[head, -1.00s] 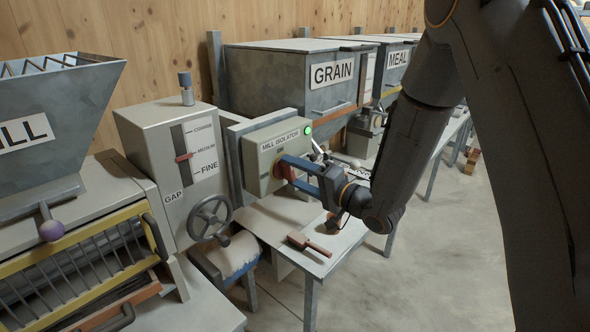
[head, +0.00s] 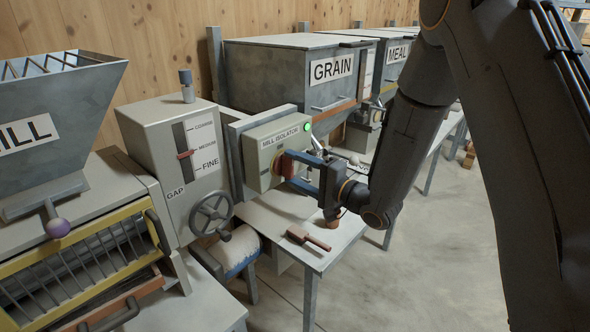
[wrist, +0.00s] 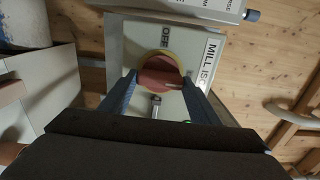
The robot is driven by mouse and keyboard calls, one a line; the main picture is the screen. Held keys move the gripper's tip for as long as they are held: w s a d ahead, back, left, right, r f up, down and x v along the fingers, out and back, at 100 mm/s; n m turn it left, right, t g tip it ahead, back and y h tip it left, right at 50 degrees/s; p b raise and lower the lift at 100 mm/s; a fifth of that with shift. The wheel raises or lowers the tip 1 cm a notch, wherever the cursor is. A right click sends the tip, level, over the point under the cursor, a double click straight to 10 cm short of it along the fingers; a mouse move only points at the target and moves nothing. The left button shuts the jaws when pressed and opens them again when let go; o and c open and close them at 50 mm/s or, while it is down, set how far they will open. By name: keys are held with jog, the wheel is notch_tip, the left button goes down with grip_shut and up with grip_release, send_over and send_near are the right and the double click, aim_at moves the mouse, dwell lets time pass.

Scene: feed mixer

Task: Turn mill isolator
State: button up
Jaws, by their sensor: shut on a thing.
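The mill isolator (head: 279,146) is a pale box with a lit green lamp (head: 308,127) at its upper right corner. Its red rotary handle (head: 283,164) sits on the front face, partly hidden by my fingers. My gripper (head: 296,172) reaches in from the right and is shut on the red handle. In the wrist view my two fingers (wrist: 157,88) lie on either side of the red handle (wrist: 160,72), which has a yellow ring behind it. The word OFF shows beside the ring, on the isolator face (wrist: 123,43).
The gap box with its handwheel (head: 211,214) stands left of the isolator. A small table (head: 270,211) below holds a wooden-handled tool (head: 307,239). The grain bin (head: 286,83) and meal bin (head: 398,58) stand behind. Open floor lies at the right.

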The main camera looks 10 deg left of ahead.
jog(key=o, duration=1)
jog(key=shift+o, duration=0.2)
jog(key=b+v, duration=0.2)
jog(key=v, duration=0.6)
jog(key=shift+b, duration=0.3)
jog(key=shift+w+f, duration=0.1)
